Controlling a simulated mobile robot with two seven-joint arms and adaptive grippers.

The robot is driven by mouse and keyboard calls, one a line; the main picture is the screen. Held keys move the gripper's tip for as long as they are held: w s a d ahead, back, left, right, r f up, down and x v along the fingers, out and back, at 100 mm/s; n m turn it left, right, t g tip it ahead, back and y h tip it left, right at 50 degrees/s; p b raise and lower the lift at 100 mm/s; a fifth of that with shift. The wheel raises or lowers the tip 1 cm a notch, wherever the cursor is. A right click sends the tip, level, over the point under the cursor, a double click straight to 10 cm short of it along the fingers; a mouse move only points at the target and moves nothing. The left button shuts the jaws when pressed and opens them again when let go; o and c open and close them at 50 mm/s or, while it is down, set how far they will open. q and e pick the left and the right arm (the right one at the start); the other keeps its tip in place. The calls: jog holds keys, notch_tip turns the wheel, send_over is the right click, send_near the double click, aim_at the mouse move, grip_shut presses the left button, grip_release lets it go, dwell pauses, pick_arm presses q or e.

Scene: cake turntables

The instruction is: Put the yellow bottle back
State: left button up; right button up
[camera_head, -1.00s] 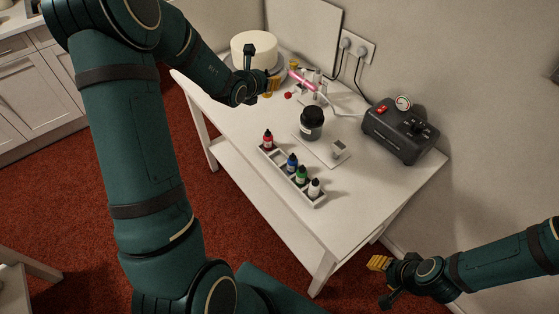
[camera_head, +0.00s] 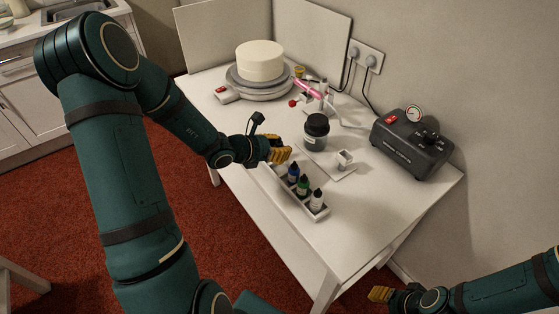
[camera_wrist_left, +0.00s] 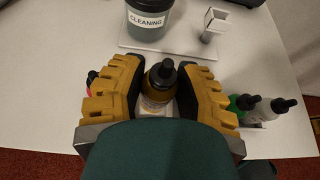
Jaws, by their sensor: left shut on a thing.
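The yellow bottle (camera_wrist_left: 160,87), with a black cap and a pale label, is between the fingers of my left gripper (camera_wrist_left: 158,95) in the left wrist view. In the head view my left gripper (camera_head: 280,154) is at the far left end of the white bottle rack (camera_head: 322,215) and hides the bottle. I cannot tell whether the bottle's base touches the rack. Blue (camera_head: 293,173), green (camera_head: 303,186) and white (camera_head: 317,200) bottles stand in the rack. A red bottle (camera_wrist_left: 91,83) shows partly beside the left finger. My right gripper (camera_head: 380,293) is low, beyond the table's front edge.
A dark cleaning jar (camera_head: 316,132) and a small white holder (camera_head: 344,159) stand just behind the rack. A compressor (camera_head: 411,145) is at the right. A cake (camera_head: 260,61) on a turntable (camera_head: 260,88) and a pink airbrush (camera_head: 307,88) are at the back. The table's front right is clear.

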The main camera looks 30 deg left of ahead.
pick_arm(q)
jog(key=shift+f+b, duration=0.5)
jog(key=shift+f, duration=1.5)
jog(key=shift+f, duration=0.15)
jog(key=o, duration=0.5)
